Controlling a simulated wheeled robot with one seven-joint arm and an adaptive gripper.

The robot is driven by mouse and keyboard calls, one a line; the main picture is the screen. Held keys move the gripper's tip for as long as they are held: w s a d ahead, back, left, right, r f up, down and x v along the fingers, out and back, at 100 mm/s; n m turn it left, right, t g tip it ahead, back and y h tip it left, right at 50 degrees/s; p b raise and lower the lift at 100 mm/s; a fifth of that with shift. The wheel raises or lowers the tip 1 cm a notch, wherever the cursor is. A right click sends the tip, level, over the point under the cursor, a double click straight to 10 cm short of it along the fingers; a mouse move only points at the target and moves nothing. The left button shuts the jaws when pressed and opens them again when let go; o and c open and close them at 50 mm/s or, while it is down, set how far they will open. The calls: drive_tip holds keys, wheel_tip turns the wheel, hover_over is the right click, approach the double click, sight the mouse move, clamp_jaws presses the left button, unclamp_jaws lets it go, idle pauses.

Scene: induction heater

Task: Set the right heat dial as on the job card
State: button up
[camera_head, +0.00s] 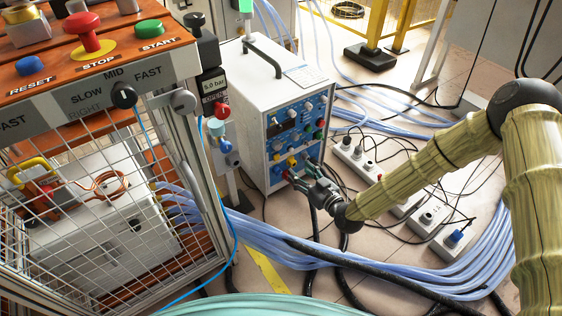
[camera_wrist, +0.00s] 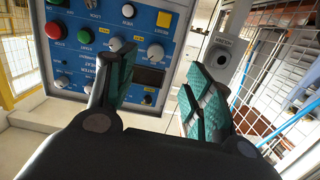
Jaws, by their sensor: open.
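The white heater unit (camera_head: 238,125) stands on the floor with a blue front panel (camera_head: 300,118) of several knobs and buttons. A pale card (camera_head: 305,76) lies on its top; its writing is too small to read. The panel fills the upper left of the wrist view (camera_wrist: 75,20), with its lettering upside down. A white dial (camera_wrist: 115,43) and another white dial (camera_wrist: 62,80) show there; I cannot tell which is the right heat dial. My gripper (camera_head: 290,176) is at the panel's lower part, open and empty in the wrist view (camera_wrist: 155,82). Its fingers hide some controls.
A control desk (camera_head: 95,62) with push buttons stands at the left above a mesh cage (camera_head: 75,160) holding a copper coil (camera_head: 108,186). Blue hoses (camera_head: 420,272) and black cables cross the floor. Socket strips (camera_head: 360,160) lie right of the heater.

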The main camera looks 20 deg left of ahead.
sight(279, 148)
drive_tip(key=shift+n+y, duration=0.4)
drive_tip(key=shift+y, duration=0.2)
drive_tip(key=b+x, duration=0.2)
drive_tip(key=x, duration=0.1)
drive_tip(key=b+x, duration=0.2)
drive_tip(key=x, duration=0.2)
drive_tip(key=b+x, duration=0.1)
drive_tip(key=x, duration=0.3)
drive_tip(key=shift+w+b, duration=0.4)
drive_tip(key=shift+w, duration=0.1)
drive_tip(key=shift+w+a+r, duration=0.15)
drive_tip(key=shift+w+a, duration=0.35)
drive_tip(key=shift+a, duration=0.05)
drive_tip(key=c, duration=1)
